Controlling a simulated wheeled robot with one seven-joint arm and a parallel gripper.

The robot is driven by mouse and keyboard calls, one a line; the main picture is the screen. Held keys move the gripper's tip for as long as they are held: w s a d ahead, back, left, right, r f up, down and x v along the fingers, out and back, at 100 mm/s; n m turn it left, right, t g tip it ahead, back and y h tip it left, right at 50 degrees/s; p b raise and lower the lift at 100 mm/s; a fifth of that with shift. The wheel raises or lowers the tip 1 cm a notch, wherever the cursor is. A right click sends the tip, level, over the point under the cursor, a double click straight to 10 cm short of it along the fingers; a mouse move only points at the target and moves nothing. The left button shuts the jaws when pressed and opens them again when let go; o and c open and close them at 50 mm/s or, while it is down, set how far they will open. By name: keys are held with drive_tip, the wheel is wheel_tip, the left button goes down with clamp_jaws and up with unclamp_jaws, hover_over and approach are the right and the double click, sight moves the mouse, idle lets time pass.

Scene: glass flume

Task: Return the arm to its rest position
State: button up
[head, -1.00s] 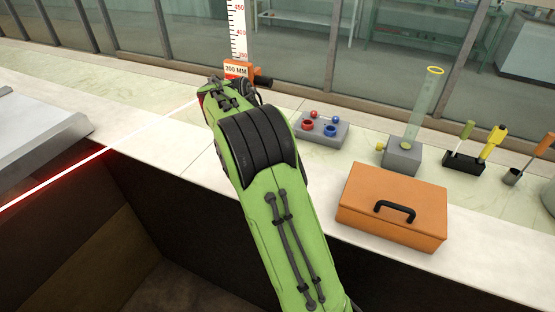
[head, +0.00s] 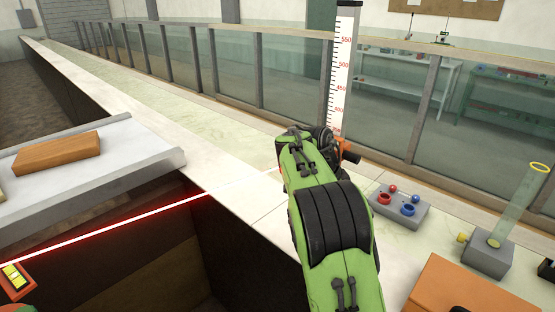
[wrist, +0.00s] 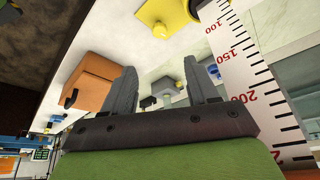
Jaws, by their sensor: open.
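My green arm (head: 338,225) reaches forward over the pale ledge in the head view, its far end beside the upright white gauge staff (head: 341,75). My gripper is hidden behind the arm there. In the wrist view my gripper (wrist: 161,70) shows two dark fingers spread apart with nothing held between them. The gauge staff (wrist: 243,85) runs down the right of the wrist view, close to the fingers but apart in the picture. An orange part (head: 350,151) of the gauge shows just right of the arm's end; whether the arm touches it cannot be told.
A grey box with red and blue knobs (head: 399,206), a grey block with a clear tube (head: 490,254) and an orange case (head: 462,290) stand right of my arm. A glass wall (head: 285,75) runs behind. Left, a red beam crosses the open channel near a brick (head: 58,153).

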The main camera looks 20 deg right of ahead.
drive_tip(key=s+a+r+n+t+y, duration=0.1)
drive_tip(key=s+a+r+n+t, duration=0.15)
drive_tip(key=s+r+n, duration=0.35)
drive_tip(key=s+a+r+n+t+y, duration=0.1)
drive_tip(key=s+a+n, duration=0.3)
drive_tip(key=s, duration=0.4)
drive_tip(key=s+a+f+n+t+y, duration=0.1)
drive_tip(key=s+a+f+n, duration=0.1)
drive_tip(key=s+a+n, duration=0.2)
drive_tip(key=s+a+f+n+t+y, duration=0.1)
drive_tip(key=s+a+n, duration=0.3)
drive_tip(key=s, duration=0.5)
drive_tip(key=shift+a+f+n, duration=0.3)
drive_tip(key=shift+f, duration=0.2)
